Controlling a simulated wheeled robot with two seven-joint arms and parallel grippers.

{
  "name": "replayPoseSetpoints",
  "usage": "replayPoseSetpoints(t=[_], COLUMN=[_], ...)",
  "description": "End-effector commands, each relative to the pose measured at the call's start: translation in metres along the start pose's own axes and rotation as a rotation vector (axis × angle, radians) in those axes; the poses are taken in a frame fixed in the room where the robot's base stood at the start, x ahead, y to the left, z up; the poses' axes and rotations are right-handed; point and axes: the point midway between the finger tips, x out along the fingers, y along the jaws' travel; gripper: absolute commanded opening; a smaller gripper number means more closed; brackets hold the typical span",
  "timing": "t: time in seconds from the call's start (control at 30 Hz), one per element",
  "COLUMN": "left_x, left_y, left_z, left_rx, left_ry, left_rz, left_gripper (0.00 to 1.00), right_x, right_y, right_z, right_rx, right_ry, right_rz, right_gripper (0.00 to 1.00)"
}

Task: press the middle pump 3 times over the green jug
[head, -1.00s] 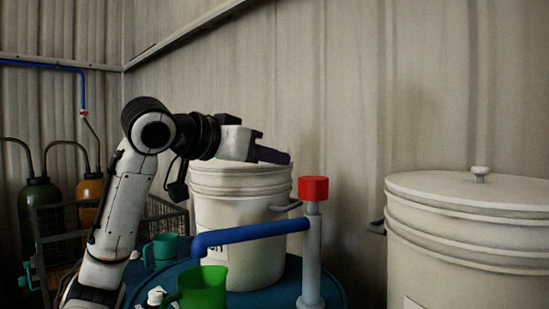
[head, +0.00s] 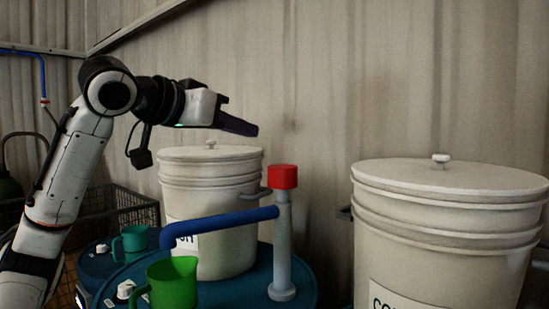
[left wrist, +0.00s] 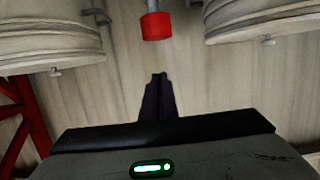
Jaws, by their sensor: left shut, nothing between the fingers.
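The pump is a grey post (head: 283,240) with a red cap (head: 284,177) and a blue spout (head: 222,226) reaching left. It stands on a blue drum (head: 262,262). The green jug (head: 172,284) stands upright at the drum's left, just below the spout's end. My left gripper (head: 256,131) is shut and empty, up and left of the red cap and apart from it. In the left wrist view its closed fingers (left wrist: 160,76) point toward the red cap (left wrist: 155,26), which is clear of them. My right gripper is not in view.
A white lidded bucket (head: 215,185) stands behind the spout. A larger one (head: 440,225) is at the right. A teal jug (head: 131,241) stands at the left by a wire crate (head: 136,212). A corrugated wall is behind.

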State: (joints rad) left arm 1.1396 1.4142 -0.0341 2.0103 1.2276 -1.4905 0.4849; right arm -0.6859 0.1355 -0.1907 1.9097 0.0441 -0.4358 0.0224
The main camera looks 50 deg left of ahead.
Motion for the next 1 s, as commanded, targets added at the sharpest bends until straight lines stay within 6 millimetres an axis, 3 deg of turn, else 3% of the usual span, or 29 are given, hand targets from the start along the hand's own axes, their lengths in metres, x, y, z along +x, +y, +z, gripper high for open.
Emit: replayPoseSetpoints(t=[0.33, 0.47, 0.8, 1.0], left_x=[0.009, 0.029, 0.102, 0.107], left_y=[0.001, 0.001, 0.001, 0.0], left_z=[0.001, 0.0, -0.001, 0.024], left_rx=[-0.001, -0.001, -0.001, 0.005], left_ry=[-0.004, -0.006, -0.005, -0.007], left_rz=[0.003, 0.003, 0.004, -0.002], left_gripper=[0.0, 0.0, 0.0, 0.0], right_x=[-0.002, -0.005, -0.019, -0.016], right_y=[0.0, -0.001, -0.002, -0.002], right_z=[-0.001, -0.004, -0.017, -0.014], right_rx=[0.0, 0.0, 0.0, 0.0], right_ry=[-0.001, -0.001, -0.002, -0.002], right_rz=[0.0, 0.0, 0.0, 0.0], right_gripper=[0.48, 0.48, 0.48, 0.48])
